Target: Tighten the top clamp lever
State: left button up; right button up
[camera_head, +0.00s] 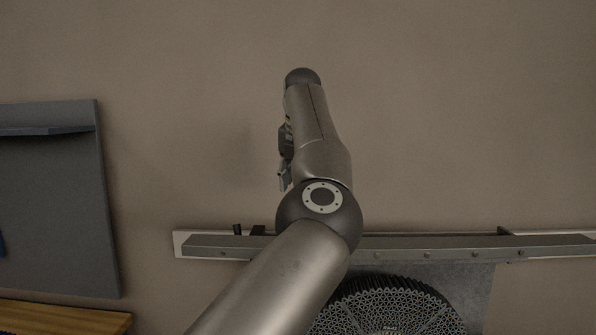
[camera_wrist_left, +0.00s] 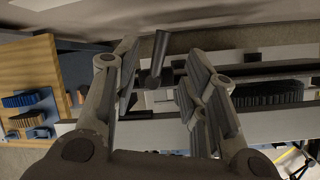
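A dark, rod-shaped clamp lever (camera_wrist_left: 159,55) stands tilted between the two fingers of my left gripper (camera_wrist_left: 160,72) in the left wrist view. The fingers are apart, one on each side, with gaps to the lever. The lever rises from a pale block (camera_wrist_left: 160,98). In the head view my left gripper (camera_head: 284,178) is partly hidden by my own arm, above the rail. A small dark knob-like part (camera_head: 237,229) sits at the rail's left end; I cannot tell if it is the same lever. My right gripper is not in view.
A long grey rail (camera_head: 420,243) runs across the lower right, with a round lattice specimen (camera_head: 385,308) below it. A grey panel (camera_head: 55,200) and a wooden surface (camera_head: 65,316) are at the left. The brown area at the top is clear.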

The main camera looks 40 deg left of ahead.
pick_arm(q)
jog(key=p+x, duration=0.1)
jog(key=x, duration=0.5)
jog(key=shift+w+a+f, duration=0.1)
jog(key=shift+w, duration=0.15)
jog(key=shift+w+a+f, duration=0.1)
jog(key=shift+a+f, duration=0.1)
jog(key=shift+f, duration=0.45)
